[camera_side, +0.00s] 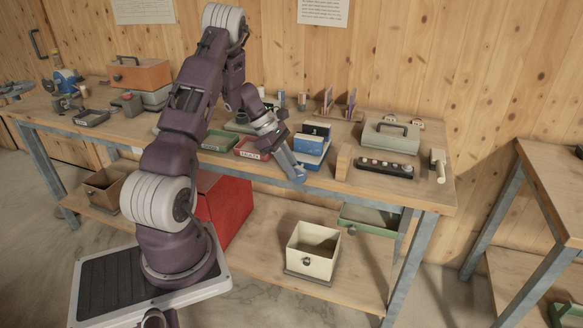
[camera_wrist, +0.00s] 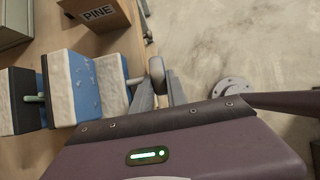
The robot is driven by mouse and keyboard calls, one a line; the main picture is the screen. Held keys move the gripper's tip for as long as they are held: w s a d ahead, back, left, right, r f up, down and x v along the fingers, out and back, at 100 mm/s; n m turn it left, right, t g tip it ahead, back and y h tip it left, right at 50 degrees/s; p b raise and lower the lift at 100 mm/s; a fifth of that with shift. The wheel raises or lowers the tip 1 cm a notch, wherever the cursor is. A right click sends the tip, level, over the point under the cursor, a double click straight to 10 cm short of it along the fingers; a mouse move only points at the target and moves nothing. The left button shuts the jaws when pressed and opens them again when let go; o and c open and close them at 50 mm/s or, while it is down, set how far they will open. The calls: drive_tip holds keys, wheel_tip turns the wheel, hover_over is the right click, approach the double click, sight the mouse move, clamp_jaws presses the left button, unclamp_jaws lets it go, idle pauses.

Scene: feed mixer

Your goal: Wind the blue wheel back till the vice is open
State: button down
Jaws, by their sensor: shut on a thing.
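The vice (camera_side: 312,146) is a blue block with pale parts near the front edge of the bench. In the wrist view the vice (camera_wrist: 65,88) shows blue and white blocks in a row, with open space between the left and middle ones. A thin pale rod runs from its right end to the wheel (camera_wrist: 157,74), seen nearly edge-on and looking grey. My gripper (camera_side: 297,174) is at the vice's front, over the bench edge. In the wrist view my gripper (camera_wrist: 160,92) is shut on the wheel's rim. The fingers hide part of the wheel.
A wooden block (camera_side: 343,162) marked PINE in the wrist view (camera_wrist: 97,14) stands close by the vice. A dark button strip (camera_side: 384,168) and a green case (camera_side: 391,135) lie to the right. A red-rimmed tray (camera_side: 252,148) lies to the left. Open floor shows below the bench edge.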

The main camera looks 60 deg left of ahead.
drive_tip(key=c, duration=1.3)
unclamp_jaws()
drive_tip(key=v, duration=0.7)
